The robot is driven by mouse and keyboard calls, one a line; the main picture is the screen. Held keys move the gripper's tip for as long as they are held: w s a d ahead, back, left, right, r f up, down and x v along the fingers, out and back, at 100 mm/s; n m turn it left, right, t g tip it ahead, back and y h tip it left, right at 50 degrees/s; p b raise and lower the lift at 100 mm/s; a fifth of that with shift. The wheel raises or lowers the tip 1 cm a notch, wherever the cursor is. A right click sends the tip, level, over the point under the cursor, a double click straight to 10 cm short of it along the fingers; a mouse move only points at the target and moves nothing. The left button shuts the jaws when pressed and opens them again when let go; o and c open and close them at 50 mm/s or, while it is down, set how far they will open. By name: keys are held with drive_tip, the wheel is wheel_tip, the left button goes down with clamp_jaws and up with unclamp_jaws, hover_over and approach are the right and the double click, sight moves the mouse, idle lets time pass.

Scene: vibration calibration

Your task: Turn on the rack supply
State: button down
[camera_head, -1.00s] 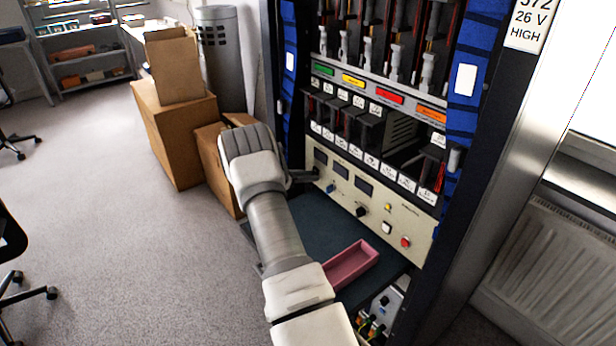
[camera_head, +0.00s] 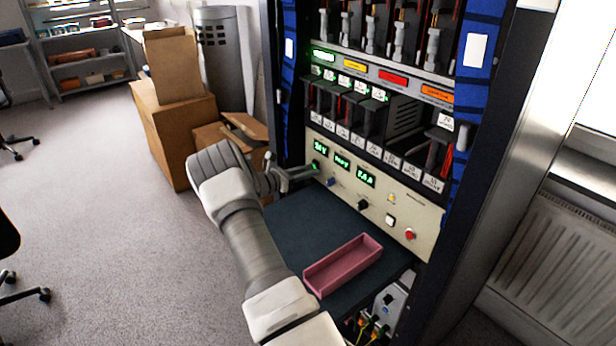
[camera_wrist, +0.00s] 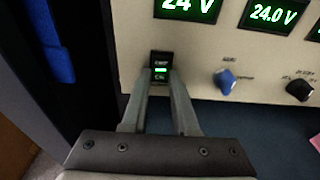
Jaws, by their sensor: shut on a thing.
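The rack supply (camera_head: 375,198) is a cream panel low in the dark rack. Its displays (camera_head: 342,162) glow green; in the wrist view two displays (camera_wrist: 272,13) read 24 V and 24.0 V. A small black rocker switch (camera_wrist: 161,66) with a lit green mark sits at the panel's left end. My gripper (camera_wrist: 162,82) reaches it from the left side of the rack, and its two fingertips are shut on the switch, one on each side. In the head view my gripper (camera_head: 312,170) partly hides the switch.
A blue knob (camera_wrist: 225,80), a black knob (camera_head: 363,205), a white button (camera_head: 390,220) and a red button (camera_head: 410,234) are on the panel. A pink tray (camera_head: 343,265) lies on the dark shelf (camera_head: 300,225) below. Cardboard boxes (camera_head: 170,120) stand at left.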

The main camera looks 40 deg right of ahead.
drive_tip(key=c, duration=0.7)
unclamp_jaws()
drive_tip(key=a, duration=0.5)
drive_tip(key=w+a+r+p, duration=0.1)
drive_tip(key=a, duration=0.5)
drive_tip(key=w+a+r, duration=0.1)
drive_tip(key=a, duration=0.5)
drive_tip(key=shift+a+r+p, duration=0.1)
drive_tip(key=shift+r+p, duration=0.05)
drive_tip(key=shift+p, duration=0.25)
